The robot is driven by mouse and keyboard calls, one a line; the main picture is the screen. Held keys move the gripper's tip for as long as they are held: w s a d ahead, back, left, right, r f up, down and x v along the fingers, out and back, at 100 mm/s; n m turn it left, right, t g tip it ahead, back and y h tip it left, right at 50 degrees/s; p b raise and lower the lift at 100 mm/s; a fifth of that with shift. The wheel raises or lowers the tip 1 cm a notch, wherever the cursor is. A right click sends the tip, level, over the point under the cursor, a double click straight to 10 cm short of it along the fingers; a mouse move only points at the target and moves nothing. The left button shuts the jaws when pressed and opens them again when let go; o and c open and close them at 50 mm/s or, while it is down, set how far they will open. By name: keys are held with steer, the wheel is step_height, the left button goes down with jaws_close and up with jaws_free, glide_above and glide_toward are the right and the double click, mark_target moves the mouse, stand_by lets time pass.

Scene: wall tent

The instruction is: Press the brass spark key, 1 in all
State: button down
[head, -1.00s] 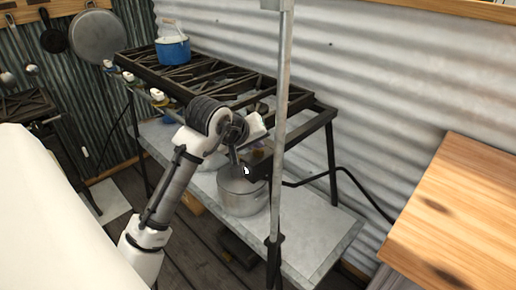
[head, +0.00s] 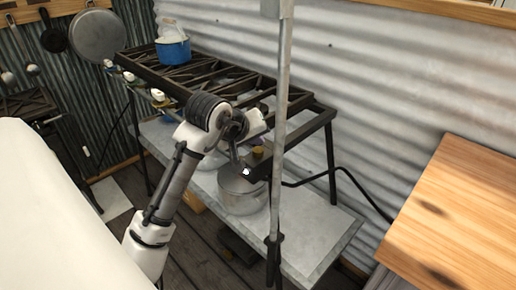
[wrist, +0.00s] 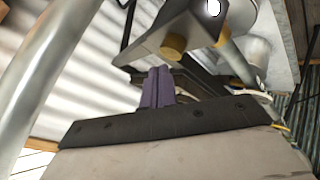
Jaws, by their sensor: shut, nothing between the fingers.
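The brass spark key (head: 258,152) is a small round brass cap on the dark box at the stove's front right corner. It also shows in the wrist view (wrist: 173,46), just beyond my fingers. My gripper (wrist: 158,72) is shut and empty, its purple-grey fingertips together. The tips appear just below the key in the wrist view, with no clear contact; the exact gap cannot be told. In the head view my wrist is up and left of the key, and the fingers are not clearly visible.
A metal post (head: 281,130) stands upright close to my gripper. The black stove frame (head: 225,82) carries a blue pot (head: 173,51) at its far end. A metal pot (head: 240,193) is on the shelf below. A wooden table (head: 455,220) is at the right.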

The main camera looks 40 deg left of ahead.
mark_target(255, 152)
steer(key=shift+r+p, duration=2.3)
steer(key=shift+r, duration=0.3)
steer(key=shift+s+f, duration=0.1)
steer(key=shift+f, duration=0.05)
